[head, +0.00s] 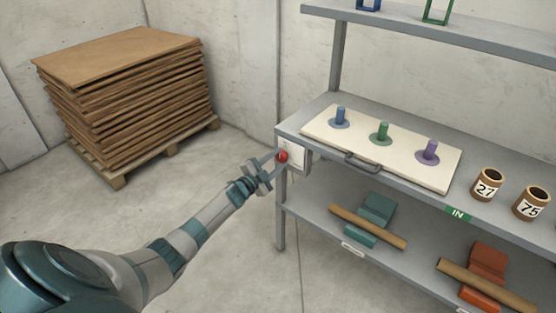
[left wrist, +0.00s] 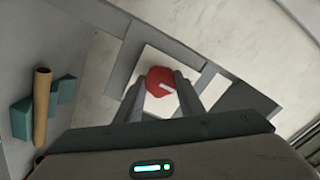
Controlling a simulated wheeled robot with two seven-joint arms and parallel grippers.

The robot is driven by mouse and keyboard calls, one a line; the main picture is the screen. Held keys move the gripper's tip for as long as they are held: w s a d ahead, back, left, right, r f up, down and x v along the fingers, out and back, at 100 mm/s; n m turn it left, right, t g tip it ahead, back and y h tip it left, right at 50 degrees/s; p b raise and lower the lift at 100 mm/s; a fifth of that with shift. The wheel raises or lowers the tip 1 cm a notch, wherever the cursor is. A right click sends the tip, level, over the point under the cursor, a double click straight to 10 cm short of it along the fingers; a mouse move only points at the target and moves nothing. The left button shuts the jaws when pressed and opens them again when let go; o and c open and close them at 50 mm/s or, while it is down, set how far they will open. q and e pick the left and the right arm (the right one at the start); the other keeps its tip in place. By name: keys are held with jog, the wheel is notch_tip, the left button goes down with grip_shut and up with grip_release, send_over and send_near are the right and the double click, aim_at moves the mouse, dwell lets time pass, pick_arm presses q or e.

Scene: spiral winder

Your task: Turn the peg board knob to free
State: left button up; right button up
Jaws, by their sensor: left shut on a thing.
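The red knob (head: 282,156) sits on a pale plate (head: 294,152) at the left end of the shelf unit, just below the upper work surface. My left gripper (head: 274,162) reaches it from the left and is shut on it. In the left wrist view the red knob (left wrist: 161,81) lies between the two fingers (left wrist: 160,95) and carries a white mark that slants. The peg board (head: 340,152) is a cream board on the shelf with a blue, a green and a purple peg, and a dark handle at its front edge. My right gripper is not in view.
The shelf unit (head: 400,184) has a green IN label and two numbered brown cups (head: 487,184) to the right. The lower shelf holds tubes on teal and orange blocks (head: 376,210). A pallet of stacked brown sheets (head: 130,95) stands at the back left. Floor between is clear.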

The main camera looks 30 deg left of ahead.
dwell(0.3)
pick_arm(q)
jog(key=o, duration=1.1)
jog(key=shift+s, duration=0.2)
jog(key=shift+s+a, duration=0.15)
jog(key=shift+s, duration=0.45)
jog(key=shift+s+a, duration=0.2)
jog(key=shift+s, duration=2.45)
jog(key=shift+s+a, duration=0.2)
jog(key=shift+s, duration=2.45)
jog(key=shift+s+a, duration=0.2)
jog(key=shift+s, duration=2.45)
jog(key=shift+f, duration=0.15)
